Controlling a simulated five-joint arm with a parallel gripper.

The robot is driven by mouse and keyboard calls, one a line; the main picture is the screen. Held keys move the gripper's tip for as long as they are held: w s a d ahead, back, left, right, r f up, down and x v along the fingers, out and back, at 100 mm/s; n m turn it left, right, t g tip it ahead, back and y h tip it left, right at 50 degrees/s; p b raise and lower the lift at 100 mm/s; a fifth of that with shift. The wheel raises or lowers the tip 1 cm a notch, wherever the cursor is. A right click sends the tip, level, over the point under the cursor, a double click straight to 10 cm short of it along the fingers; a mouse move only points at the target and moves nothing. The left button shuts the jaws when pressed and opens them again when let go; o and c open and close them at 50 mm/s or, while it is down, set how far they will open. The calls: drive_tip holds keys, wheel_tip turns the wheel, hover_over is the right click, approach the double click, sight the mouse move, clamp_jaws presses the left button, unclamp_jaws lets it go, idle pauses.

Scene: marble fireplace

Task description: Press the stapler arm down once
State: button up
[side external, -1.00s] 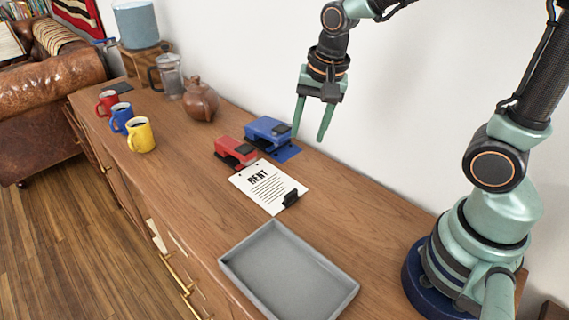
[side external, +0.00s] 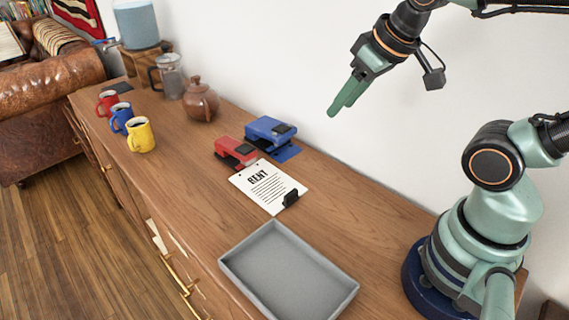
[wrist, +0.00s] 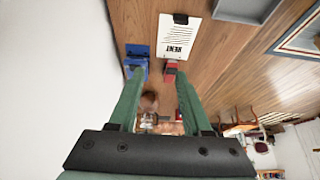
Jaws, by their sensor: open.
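A red desk device (side external: 233,147) with a black part sits on the wooden cabinet top, at the upper edge of a sheet of paper. A blue desk device (side external: 268,128) with a dark patch on top and a flat blue base stands right behind it. I cannot tell for certain which is the stapler; both look somewhat like hole punches. In the wrist view the blue device (wrist: 138,52) and red device (wrist: 170,70) lie beyond my fingertips. My gripper (side external: 341,106) is open and empty, high above the top near the wall, touching nothing.
A grey tray (side external: 235,263) lies in front. A brown teapot (side external: 201,102), glass press (side external: 170,78) and mugs (side external: 140,136) stand further left. The white wall borders the back.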

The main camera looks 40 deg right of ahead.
drive_tip(key=c, duration=0.7)
drive_tip(key=shift+w+r, duration=0.1)
drive_tip(key=shift+w, duration=0.2)
clamp_jaws()
drive_tip(key=g, duration=0.4)
hover_over(246, 149)
drive_tip(key=s, duration=0.1)
wheel_tip(246, 149, down, 10)
drive_tip(key=shift+w+f, duration=0.2)
drive_tip(key=shift+f, duration=1.6)
drive_tip(key=shift+w+f, duration=0.15)
drive_tip(key=shift+f, duration=1.6)
drive_tip(key=shift+f, duration=0.1)
